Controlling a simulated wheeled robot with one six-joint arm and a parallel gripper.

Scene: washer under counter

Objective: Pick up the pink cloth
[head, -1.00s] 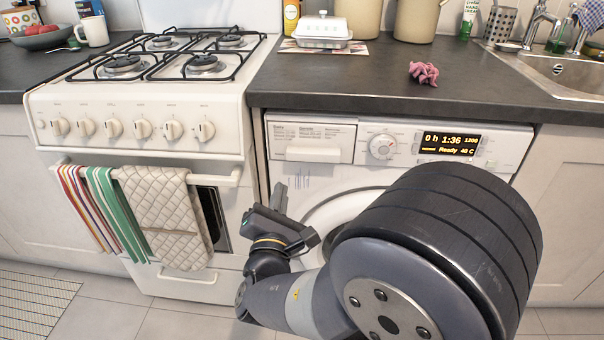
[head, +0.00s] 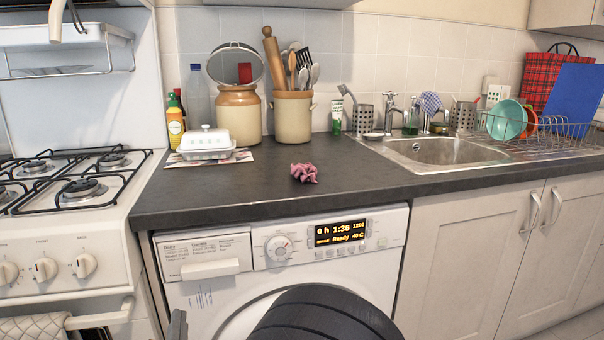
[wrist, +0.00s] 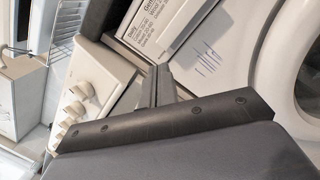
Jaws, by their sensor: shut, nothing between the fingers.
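The pink cloth (head: 304,173) lies crumpled in a small heap on the dark countertop (head: 370,187), above the washing machine. My gripper (wrist: 158,85) shows in the wrist view with its fingers together and nothing between them, in front of the washer's upper left part. The cloth is not in the wrist view.
A white butter dish (head: 206,142) and stoneware jars (head: 293,117) stand behind the cloth. The sink (head: 437,151) is to its right, the gas hob (head: 75,185) to the left. The counter's front edge lies between my gripper and the cloth. Counter around the cloth is clear.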

